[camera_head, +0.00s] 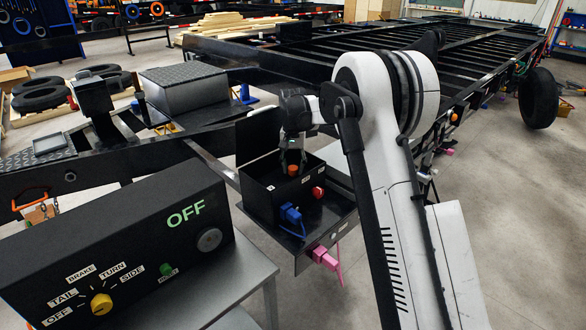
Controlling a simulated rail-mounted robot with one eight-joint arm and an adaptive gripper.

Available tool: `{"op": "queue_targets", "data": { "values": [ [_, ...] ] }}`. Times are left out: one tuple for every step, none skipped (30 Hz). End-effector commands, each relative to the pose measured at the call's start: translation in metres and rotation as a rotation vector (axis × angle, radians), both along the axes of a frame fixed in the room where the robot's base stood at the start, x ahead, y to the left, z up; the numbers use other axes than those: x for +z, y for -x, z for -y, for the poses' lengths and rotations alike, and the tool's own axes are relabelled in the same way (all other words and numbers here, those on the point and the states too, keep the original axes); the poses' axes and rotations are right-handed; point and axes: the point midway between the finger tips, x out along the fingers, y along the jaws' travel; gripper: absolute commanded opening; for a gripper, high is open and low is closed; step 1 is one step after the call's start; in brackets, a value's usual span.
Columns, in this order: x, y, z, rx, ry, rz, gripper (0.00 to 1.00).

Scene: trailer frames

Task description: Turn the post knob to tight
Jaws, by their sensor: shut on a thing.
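An orange post knob (293,170) stands in an open black box (254,179) on the trailer's front frame, near the middle of the view. My gripper (292,158) points down at the knob from above, with its fingers at the knob and shut on it. The fingers are small and dark here, so the exact contact is hard to see. No marking for tight can be read at the knob.
A red part (318,192) and a blue connector (291,214) with a cable sit near the knob. A pink connector (325,258) hangs below. A black control panel (120,250) with a yellow dial (101,303) reads OFF at lower left. Open floor lies at right.

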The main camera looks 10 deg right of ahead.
Motion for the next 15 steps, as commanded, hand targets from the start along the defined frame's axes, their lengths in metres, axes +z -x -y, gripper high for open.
{"op": "queue_targets", "data": {
  "values": [
    [0.0005, -0.0004, 0.0000, -0.014, 0.000, 0.001, 0.03],
    [0.0006, -0.0004, 0.0000, -0.023, 0.000, 0.001, 0.03],
    [0.0006, -0.0004, 0.0000, -0.032, 0.000, 0.001, 0.03],
    [0.0006, -0.0004, 0.0000, -0.038, 0.000, 0.001, 0.03],
    [0.0007, -0.0004, 0.0000, -0.043, 0.000, 0.001, 0.03],
    [0.0007, -0.0005, 0.0000, -0.049, 0.000, 0.001, 0.03],
    [0.0007, -0.0005, 0.0000, -0.053, 0.000, 0.001, 0.03],
    [0.0007, -0.0005, 0.0000, -0.056, 0.000, 0.001, 0.03],
    [0.0007, -0.0005, 0.0000, -0.058, 0.000, 0.001, 0.03],
    [0.0008, -0.0005, 0.0000, -0.060, -0.001, 0.001, 0.03],
    [0.0008, -0.0005, 0.0000, -0.061, -0.001, 0.001, 0.03],
    [0.0008, -0.0005, 0.0000, -0.061, -0.001, 0.001, 0.03],
    [0.0008, -0.0005, 0.0000, -0.061, -0.001, 0.001, 0.03],
    [0.0008, -0.0005, 0.0000, -0.061, -0.001, 0.001, 0.03],
    [0.0008, -0.0005, 0.0000, -0.061, -0.001, 0.001, 0.03]
  ]
}}
